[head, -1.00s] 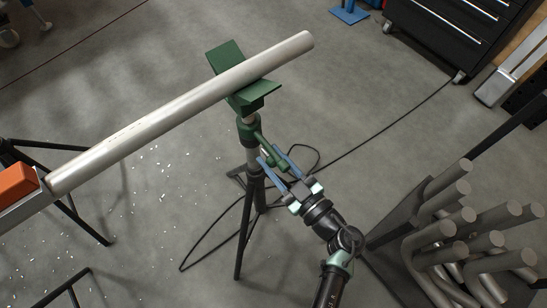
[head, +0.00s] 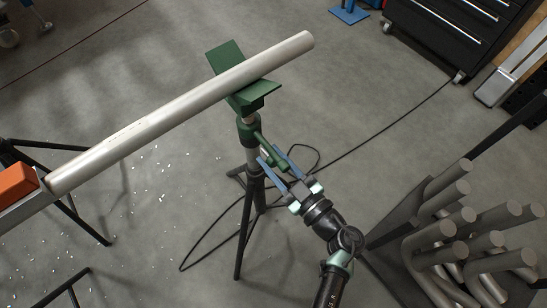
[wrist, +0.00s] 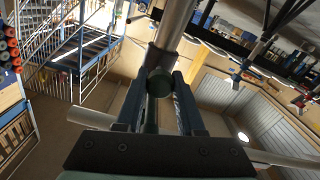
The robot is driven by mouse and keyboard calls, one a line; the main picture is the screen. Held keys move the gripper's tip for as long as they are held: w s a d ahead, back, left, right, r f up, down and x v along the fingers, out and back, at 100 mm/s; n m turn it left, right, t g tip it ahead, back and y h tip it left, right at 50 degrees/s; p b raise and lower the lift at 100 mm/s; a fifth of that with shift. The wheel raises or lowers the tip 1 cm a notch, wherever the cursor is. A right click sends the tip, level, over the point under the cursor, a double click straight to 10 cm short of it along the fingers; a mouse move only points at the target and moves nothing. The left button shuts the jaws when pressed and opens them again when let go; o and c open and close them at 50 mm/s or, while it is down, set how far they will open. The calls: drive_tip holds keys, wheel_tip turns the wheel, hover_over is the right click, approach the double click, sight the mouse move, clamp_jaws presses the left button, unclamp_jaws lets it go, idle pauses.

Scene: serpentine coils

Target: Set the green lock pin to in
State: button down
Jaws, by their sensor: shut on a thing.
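In the wrist view the pin's round dark green end (wrist: 159,84) sits between the two fingers (wrist: 158,92). The pin's inner end is hidden in the collar, so how deep it sits cannot be told.
A long pale pipe (head: 180,112) rests in the stand's green V-shaped head (head: 226,56). Bent pipes (head: 470,240) stand at the lower right, near my arm. A black cable (head: 350,145) crosses the floor. A black tool cabinet (head: 450,32) stands at the top right.

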drive_tip(key=shift+x, duration=1.45)
drive_tip(key=c, duration=0.5)
unclamp_jaws()
drive_tip(key=p+v, duration=0.1)
drive_tip(key=v, duration=1.2)
drive_tip(key=shift+w, duration=0.1)
